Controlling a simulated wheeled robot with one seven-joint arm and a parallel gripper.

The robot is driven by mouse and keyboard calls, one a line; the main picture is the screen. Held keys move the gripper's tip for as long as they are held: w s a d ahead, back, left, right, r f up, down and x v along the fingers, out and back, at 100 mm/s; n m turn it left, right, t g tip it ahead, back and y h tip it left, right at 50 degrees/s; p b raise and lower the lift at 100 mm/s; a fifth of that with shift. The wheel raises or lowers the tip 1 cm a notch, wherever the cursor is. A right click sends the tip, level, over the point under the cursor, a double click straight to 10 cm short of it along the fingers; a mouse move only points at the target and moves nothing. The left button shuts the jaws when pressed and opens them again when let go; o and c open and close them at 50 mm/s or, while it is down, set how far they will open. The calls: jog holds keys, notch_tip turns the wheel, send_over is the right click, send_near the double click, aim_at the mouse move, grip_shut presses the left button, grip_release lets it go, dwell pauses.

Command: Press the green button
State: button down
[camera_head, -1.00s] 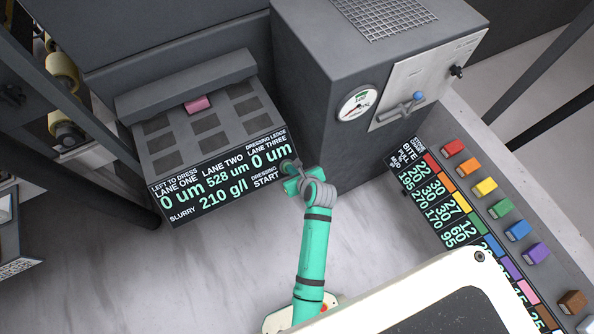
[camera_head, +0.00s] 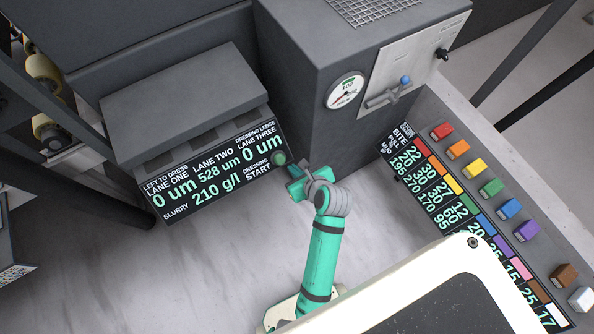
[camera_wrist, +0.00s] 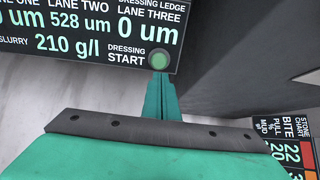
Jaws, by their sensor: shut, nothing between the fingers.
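A round green button (camera_head: 279,158) sits at the right end of the black display panel (camera_head: 175,211), beside the words "DRESSING START". It also shows in the wrist view (camera_wrist: 158,61), just past my fingertips. My teal gripper (camera_head: 291,170) is shut and empty, its tips just right of and below the button in the head view. In the wrist view the gripper (camera_wrist: 160,80) points at the button; I cannot tell whether the tips touch it. A separate green key (camera_head: 490,187) sits in the coloured row at the right.
A grey hood (camera_head: 185,92) covers most of the dressing ledge behind the panel. A tall grey cabinet (camera_head: 310,110) with a gauge (camera_head: 346,90) stands close right of the button. Coloured keys line the right-hand console. The pale slab (camera_head: 220,270) is clear in front.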

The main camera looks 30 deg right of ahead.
jog(key=shift+v, duration=1.05)
dwell(0.4)
